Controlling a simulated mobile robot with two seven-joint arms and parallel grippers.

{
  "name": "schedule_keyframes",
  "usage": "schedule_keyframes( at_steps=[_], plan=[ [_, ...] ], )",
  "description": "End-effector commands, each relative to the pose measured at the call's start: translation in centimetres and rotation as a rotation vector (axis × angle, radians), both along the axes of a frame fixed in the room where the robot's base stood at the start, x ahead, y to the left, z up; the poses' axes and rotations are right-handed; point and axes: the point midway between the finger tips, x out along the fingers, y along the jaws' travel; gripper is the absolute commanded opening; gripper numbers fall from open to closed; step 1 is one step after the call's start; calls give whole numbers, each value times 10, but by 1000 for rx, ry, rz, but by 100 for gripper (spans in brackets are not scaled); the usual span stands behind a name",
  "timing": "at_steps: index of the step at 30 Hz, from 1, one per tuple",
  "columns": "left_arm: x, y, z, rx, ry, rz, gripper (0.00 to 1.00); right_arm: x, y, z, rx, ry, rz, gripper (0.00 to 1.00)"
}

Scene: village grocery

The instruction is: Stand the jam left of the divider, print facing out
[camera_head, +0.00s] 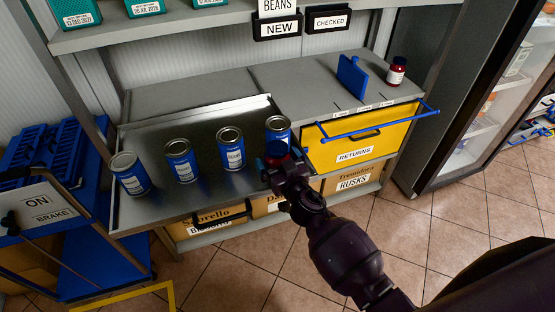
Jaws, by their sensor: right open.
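A small jar of dark red jam (396,72) with a dark lid and a pale label stands upright on the grey shelf, right of the blue upright divider (352,78). Its label shows toward the front. My right gripper (275,161) is open, at the front edge of the metal tray, just in front of the rightmost blue can (278,130). It hides the can's lower part; I cannot tell whether they touch. A dark red patch shows between can and gripper, too hidden to identify. My left gripper is not in view.
Several blue cans (231,148) stand on the metal tray (140,213). A yellow RETURNS drawer front (385,135) with a protruding blue rail (372,126) lies below the jar. A glass-fronted cabinet (500,90) stands at right. Shelf left of the divider is clear.

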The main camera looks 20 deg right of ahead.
Motion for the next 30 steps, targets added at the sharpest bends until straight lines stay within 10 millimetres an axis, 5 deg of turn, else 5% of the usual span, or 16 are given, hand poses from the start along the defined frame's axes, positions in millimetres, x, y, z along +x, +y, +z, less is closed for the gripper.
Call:
schedule_keyframes(
  at_steps=[3,18,30],
  plan=[
    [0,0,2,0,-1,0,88,-1,-1,0,-3,1,0,97],
    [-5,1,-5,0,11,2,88,-86,-5,0,0,3,-1,97],
    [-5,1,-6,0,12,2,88,-108,-7,2,-1,0,0,97]
  ],
)
